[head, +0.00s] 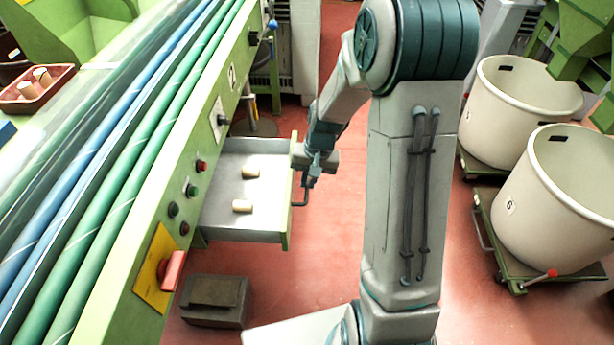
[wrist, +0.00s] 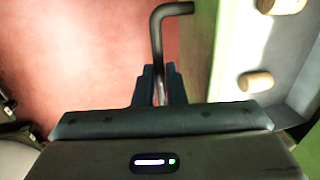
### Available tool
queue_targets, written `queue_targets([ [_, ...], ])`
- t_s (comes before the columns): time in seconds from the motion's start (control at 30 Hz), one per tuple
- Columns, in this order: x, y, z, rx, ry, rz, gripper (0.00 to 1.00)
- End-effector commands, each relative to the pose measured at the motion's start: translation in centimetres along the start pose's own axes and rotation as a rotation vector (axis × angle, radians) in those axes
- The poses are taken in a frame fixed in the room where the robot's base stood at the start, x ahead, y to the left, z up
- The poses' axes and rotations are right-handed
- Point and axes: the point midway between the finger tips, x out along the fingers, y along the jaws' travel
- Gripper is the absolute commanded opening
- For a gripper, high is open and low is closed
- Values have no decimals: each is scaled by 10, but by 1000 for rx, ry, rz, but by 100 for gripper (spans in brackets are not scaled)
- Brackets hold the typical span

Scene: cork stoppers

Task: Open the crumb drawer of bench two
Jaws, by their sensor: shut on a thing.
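The crumb drawer (head: 220,210) stands pulled out from the green side of the bench marked 2 (head: 232,77). Two cork stoppers lie in it: one toward the back (head: 251,172) and one nearer (head: 242,206). Both corks also show at the right of the wrist view. My gripper (head: 309,182) is at the drawer's outer front. It is shut on the drawer's dark bent handle (wrist: 168,20), which rises from between the fingers in the wrist view.
A dark block (head: 215,301) lies on the floor below the bench. A red switch (head: 172,271) sticks out of the bench side. Two cream tubs on green trolleys, one marked 6 (head: 545,215), stand at the right. Red floor around the drawer front is clear.

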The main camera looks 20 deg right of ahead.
Motion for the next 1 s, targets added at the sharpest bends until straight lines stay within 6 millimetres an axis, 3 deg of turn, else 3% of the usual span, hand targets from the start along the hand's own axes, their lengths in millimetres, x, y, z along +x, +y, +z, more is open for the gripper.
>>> queue_targets([
  [0.33,-2,1,-3,0,10,-1,0],
  [0.37,-2,1,-3,1,11,-1,19],
  [0.4,-2,1,-3,1,10,-1,30],
  [0.43,-2,1,-3,1,9,-1,33],
  [0.77,-5,1,-2,0,6,-1,33],
  [1.0,-46,0,-2,0,10,-1,33],
])
